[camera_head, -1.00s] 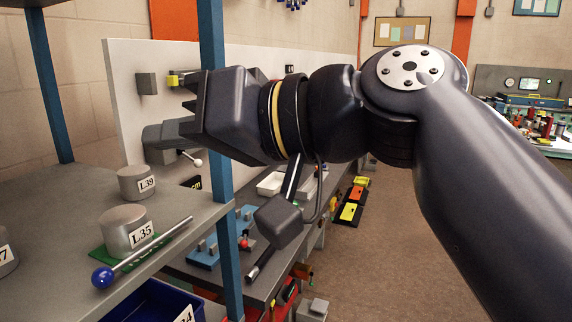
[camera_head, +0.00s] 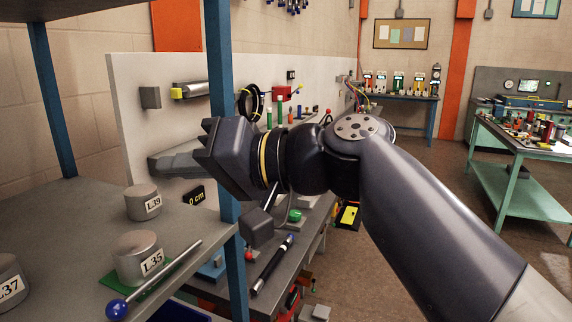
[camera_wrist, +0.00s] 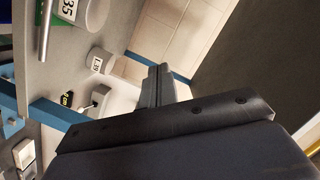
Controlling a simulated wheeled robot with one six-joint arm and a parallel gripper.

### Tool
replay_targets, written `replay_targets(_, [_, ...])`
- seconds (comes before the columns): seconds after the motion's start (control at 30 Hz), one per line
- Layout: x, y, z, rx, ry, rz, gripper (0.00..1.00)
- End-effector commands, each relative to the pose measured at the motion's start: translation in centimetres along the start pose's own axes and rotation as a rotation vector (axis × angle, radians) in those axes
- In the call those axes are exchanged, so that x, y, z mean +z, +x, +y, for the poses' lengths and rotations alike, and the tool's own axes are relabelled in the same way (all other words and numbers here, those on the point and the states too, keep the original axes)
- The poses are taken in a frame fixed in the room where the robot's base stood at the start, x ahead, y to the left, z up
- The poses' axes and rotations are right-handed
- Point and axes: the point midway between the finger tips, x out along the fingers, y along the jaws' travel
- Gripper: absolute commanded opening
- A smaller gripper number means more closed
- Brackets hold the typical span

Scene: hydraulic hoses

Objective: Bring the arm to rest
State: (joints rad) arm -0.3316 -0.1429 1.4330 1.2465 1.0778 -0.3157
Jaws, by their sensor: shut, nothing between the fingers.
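My arm reaches in from the right in the head view, folded at a round joint. In the wrist view the fingers (camera_wrist: 160,72) lie together over a pale background, apart from the nearby cylinders. The gripper's dark body hides part of the bench behind it.
The grey shelf (camera_head: 70,225) at left holds labelled cylinders L39 (camera_head: 142,203) and L35 (camera_head: 137,258), and a rod with a blue ball (camera_head: 117,309). A blue post (camera_head: 219,60) stands close to my gripper. A green table (camera_head: 525,150) stands at right, with open floor before it.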

Motion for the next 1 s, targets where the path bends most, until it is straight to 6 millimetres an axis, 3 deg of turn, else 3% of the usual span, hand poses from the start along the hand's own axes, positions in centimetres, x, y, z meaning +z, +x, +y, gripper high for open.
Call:
replay_targets(0.5, [-4.4,-0.9,2.0,-0.056,0.275,0.001,0.00])
replay_targets(1.0, [-6.8,-1.7,5.1,-0.103,0.488,0.002,0.00])
